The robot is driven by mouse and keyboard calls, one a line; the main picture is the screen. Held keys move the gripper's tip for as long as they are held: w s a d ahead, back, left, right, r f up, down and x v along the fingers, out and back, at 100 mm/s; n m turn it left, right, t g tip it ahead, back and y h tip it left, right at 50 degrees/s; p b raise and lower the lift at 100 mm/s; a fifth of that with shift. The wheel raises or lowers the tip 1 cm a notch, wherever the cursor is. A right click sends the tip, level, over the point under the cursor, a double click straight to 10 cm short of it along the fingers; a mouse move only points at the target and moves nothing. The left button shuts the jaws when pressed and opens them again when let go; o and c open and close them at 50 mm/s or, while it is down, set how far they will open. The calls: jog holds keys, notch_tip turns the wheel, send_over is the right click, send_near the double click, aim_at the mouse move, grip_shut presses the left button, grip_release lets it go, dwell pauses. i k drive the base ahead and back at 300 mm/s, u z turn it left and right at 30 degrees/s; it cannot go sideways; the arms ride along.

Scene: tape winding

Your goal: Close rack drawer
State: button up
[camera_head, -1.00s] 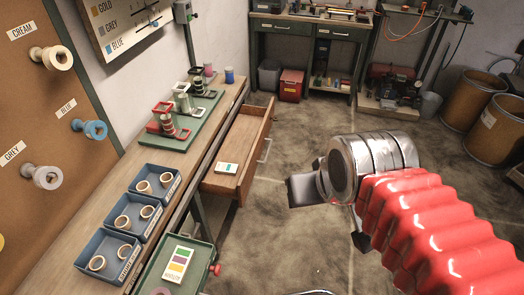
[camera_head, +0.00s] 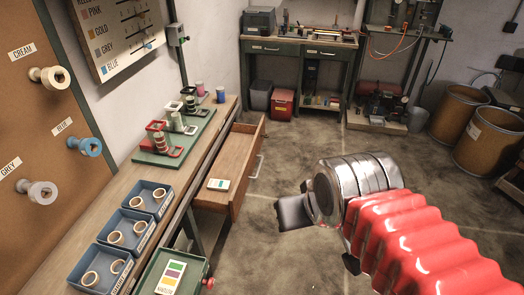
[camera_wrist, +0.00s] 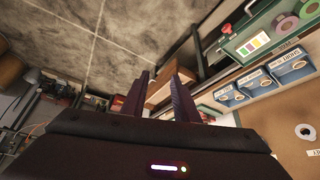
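A wooden drawer (camera_head: 238,150) is pulled out of the long bench, below the green rack tray. A small card (camera_head: 218,185) lies inside it, and a handle (camera_head: 257,166) is on its front. My gripper (camera_head: 285,211) is to the right of the drawer front and apart from it in the head view; its fingertips are hard to make out there. In the wrist view my gripper (camera_wrist: 160,88) shows two dark fingers with a gap between them and nothing held. Light wood, perhaps the drawer, shows behind the fingers.
A green drawer or box (camera_head: 152,272) with a coloured card and red knob stands at the near bench edge. Blue bins (camera_head: 150,198) with rings line the bench (camera_head: 195,160). Barrels (camera_head: 490,140) and a workbench (camera_head: 300,47) stand farther back.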

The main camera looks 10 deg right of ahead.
aim_at(235, 160)
jog(key=u, duration=0.55)
jog(key=k, duration=1.25)
jog(key=z, duration=0.15)
jog(key=i, duration=0.9)
jog(key=z, duration=0.55)
jog(key=i, duration=1.45)
jog(key=u, duration=0.8)
jog(key=i, duration=0.35)
jog(key=u, duration=0.25)
